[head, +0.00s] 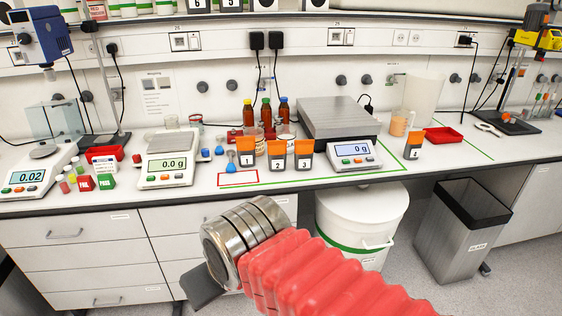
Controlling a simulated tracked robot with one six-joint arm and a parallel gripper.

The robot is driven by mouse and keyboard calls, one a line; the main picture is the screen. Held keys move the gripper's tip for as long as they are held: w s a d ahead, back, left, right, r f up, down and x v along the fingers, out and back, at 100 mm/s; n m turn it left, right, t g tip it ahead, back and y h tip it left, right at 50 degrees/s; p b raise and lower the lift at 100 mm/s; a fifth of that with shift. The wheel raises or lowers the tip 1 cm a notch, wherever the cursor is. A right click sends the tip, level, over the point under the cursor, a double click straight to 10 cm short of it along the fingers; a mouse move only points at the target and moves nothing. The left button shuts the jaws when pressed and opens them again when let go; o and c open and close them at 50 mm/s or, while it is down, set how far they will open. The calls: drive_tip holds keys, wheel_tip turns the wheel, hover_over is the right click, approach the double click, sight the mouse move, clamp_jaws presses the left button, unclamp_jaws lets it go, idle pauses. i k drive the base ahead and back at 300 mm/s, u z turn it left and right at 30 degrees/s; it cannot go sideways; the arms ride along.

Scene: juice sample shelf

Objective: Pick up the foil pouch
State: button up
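I cannot clearly make out a foil pouch in the head view. Several small orange and dark packs with numbers stand near the bench's front edge: pack 1 (246,153), pack 2 (277,155), pack 3 (304,155) and, apart to the right, pack 4 (413,145). I cannot tell whether any of them is of foil. My gripper (203,288) shows only as a dark flat part at the end of my red-sleeved arm, low in front of the drawers and apart from the packs. Its fingertips are not clear, and I see nothing held.
A scale (167,166) reading 0.0 g stands left of the packs, and a larger platform scale (340,118) stands behind. Brown bottles (248,114) are at the back. A white bin (360,215) and a grey bin (462,235) stand below the bench.

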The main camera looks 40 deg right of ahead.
sight(276, 149)
drive_tip(key=u, duration=0.05)
drive_tip(key=i, duration=1)
drive_tip(key=z, duration=0.05)
